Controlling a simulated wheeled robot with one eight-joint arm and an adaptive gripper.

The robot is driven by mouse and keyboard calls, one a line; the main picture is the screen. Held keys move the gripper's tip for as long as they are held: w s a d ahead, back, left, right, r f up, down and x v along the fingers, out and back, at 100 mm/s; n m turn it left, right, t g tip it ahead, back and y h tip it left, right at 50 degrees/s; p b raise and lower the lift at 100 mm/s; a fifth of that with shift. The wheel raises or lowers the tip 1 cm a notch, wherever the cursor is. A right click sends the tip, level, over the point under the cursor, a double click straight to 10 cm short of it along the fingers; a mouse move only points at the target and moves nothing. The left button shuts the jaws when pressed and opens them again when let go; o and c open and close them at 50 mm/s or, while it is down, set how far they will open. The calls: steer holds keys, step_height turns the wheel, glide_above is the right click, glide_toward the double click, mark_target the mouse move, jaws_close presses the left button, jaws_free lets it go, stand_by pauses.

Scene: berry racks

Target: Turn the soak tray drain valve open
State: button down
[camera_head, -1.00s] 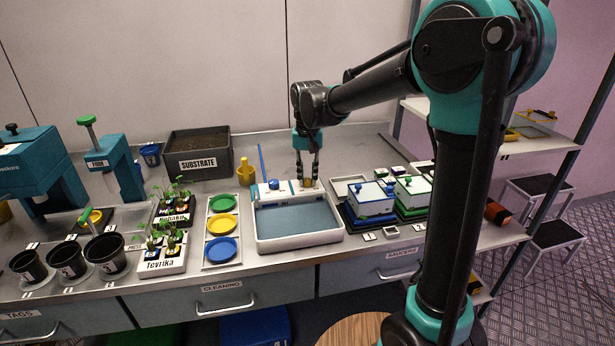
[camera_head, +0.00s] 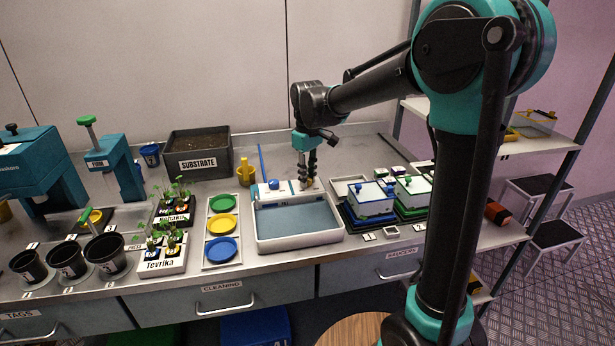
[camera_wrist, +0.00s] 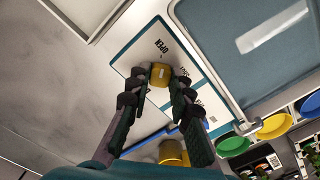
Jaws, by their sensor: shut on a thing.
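The soak tray (camera_head: 342,232) is a white basin of blue-grey water on the bench. Along its back edge runs a white panel with a blue knob (camera_head: 273,184). The drain valve is a yellow knob (camera_wrist: 160,74) on this panel in the wrist view, beside the printed word OPEN (camera_wrist: 162,46). My gripper (camera_wrist: 157,82) is shut on the yellow knob, one dark finger on each side. In the head view my gripper (camera_head: 305,184) reaches down to the panel's right part, and its fingers mostly hide the knob.
A yellow peg-like holder (camera_head: 246,174) and a substrate bin (camera_head: 222,158) stand to the left behind the tray. A rack of coloured dishes (camera_head: 209,262) is left of it. Boxes with white lids (camera_head: 372,198) stand close on the right.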

steer(key=shift+n, duration=0.7)
steer(key=c, duration=1.4)
jaws_free()
steer(key=shift+o, duration=0.2)
step_height(320, 180, up, 12)
